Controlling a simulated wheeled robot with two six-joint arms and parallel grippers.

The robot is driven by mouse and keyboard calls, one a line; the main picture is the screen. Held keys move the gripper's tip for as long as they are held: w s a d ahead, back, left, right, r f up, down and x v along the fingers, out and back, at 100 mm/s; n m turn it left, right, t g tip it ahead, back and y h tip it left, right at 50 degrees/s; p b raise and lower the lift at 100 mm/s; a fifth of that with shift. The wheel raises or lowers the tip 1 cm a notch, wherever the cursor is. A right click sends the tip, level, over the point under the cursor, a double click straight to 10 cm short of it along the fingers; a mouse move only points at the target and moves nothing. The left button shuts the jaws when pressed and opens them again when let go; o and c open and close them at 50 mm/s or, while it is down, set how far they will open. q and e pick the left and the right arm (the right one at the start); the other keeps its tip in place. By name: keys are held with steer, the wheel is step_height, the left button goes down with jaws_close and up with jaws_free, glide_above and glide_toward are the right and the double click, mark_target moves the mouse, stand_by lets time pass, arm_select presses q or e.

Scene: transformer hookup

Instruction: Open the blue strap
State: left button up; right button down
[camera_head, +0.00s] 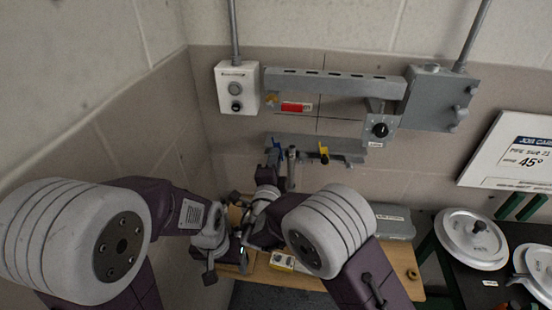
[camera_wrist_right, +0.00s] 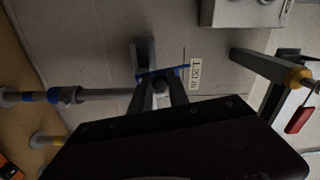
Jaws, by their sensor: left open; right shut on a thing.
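The blue strap (camera_wrist_right: 158,72) shows in the right wrist view as a thin band beside a small white label. In the head view, a small blue part (camera_head: 277,143) shows on the grey wall bracket. My right gripper (camera_wrist_right: 160,86) is shut at the blue strap, its fingertips closed on it. In the head view, my right gripper (camera_head: 276,158) reaches up to the bracket, partly hidden by its own wrist. My left gripper (camera_head: 211,270) is open, low at the left near the table, away from the strap.
A yellow part (camera_head: 323,154) sits on the bracket to the right. A grey box (camera_head: 442,97), a rail (camera_head: 335,84) and a white switch box (camera_head: 236,88) are on the wall. The wooden table (camera_head: 400,262) stands below, with a grey case (camera_head: 394,223) on it.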

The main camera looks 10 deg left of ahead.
steer(key=shift+f, duration=0.1)
steer(key=c, duration=1.6)
jaws_free()
steer(key=shift+o, duration=0.2)
steer(key=s+b, duration=0.1)
steer(key=s, duration=0.6)
steer(key=shift+s, duration=0.35)
steer(key=shift+a, duration=0.1)
